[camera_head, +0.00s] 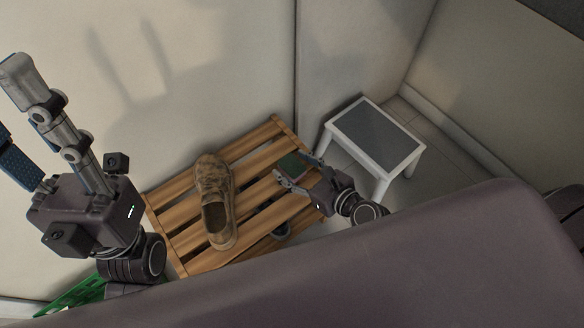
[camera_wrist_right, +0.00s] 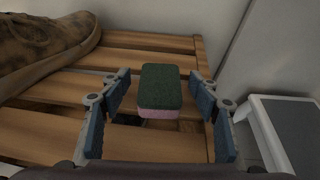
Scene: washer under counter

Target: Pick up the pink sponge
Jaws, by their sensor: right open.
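The pink sponge (camera_wrist_right: 160,90) has a dark green top layer and a pink lower layer. It lies on the slatted wooden bench, and its green top also shows in the head view (camera_head: 292,164). My right gripper (camera_head: 299,168) is open at the sponge. In the right wrist view the two blue-padded fingers (camera_wrist_right: 160,115) stand on either side of the sponge, with gaps on both sides. My left gripper (camera_head: 22,122) is raised at the left of the head view, its fingers apart and nothing between them, away from the sponge.
A brown patterned shoe (camera_head: 213,190) stands on the wooden bench (camera_head: 256,148) left of the sponge. A white step stool (camera_head: 375,138) with a grey top stands right of the bench. Walls close in behind. A green crate (camera_head: 72,296) shows at the lower left.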

